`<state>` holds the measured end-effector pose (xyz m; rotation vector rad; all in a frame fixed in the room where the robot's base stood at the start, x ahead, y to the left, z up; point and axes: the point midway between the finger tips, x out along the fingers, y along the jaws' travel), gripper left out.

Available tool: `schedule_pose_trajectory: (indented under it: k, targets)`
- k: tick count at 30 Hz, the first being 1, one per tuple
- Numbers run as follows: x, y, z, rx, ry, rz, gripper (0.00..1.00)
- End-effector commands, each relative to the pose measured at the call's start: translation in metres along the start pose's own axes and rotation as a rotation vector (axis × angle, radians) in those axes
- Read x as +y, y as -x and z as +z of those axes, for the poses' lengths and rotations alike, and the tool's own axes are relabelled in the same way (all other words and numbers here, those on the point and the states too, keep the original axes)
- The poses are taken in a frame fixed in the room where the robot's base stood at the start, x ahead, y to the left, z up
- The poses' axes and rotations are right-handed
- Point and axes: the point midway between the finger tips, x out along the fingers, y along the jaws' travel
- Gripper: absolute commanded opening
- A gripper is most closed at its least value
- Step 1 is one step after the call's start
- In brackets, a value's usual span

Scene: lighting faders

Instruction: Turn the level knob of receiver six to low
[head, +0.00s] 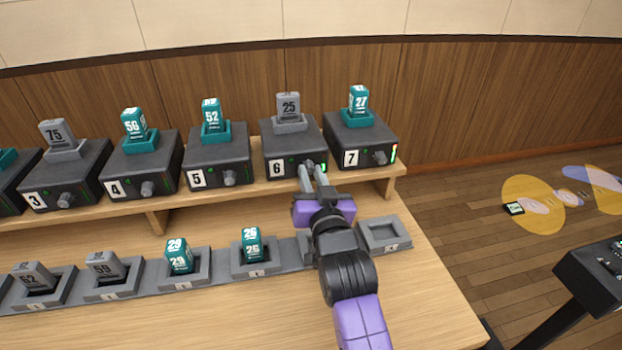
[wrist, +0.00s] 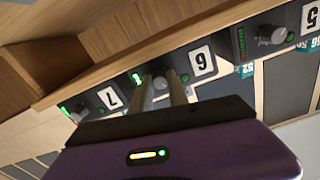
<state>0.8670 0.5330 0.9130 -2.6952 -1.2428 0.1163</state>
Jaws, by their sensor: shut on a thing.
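Receiver six (head: 291,146) is a dark box labelled 6 on the raised shelf, with a grey pack marked 25 (head: 288,107) in its top slot. My gripper (head: 312,170) reaches up to its front face, and its two fingers are shut on the level knob. In the wrist view the knob (wrist: 160,82) shows between the two fingers, just beside the 6 label. The knob is mostly hidden in the head view, and I cannot tell its pointer's direction. A green light shows beside the fingers in the wrist view.
Receiver seven (head: 361,140) stands close on the right and receiver five (head: 217,155) on the left, each with its own knob. Below, a row of grey charging cradles (head: 385,233) lies on the wooden table. My forearm passes over this row.

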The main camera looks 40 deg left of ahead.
Motion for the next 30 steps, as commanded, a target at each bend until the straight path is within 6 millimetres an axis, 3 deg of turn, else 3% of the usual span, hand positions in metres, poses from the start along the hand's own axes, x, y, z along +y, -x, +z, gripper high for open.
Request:
schedule_pose_trajectory:
  k: [30]
  targets:
    - [0.0028,0.0002,0.0008,-0.007,0.965,-0.001,0.00]
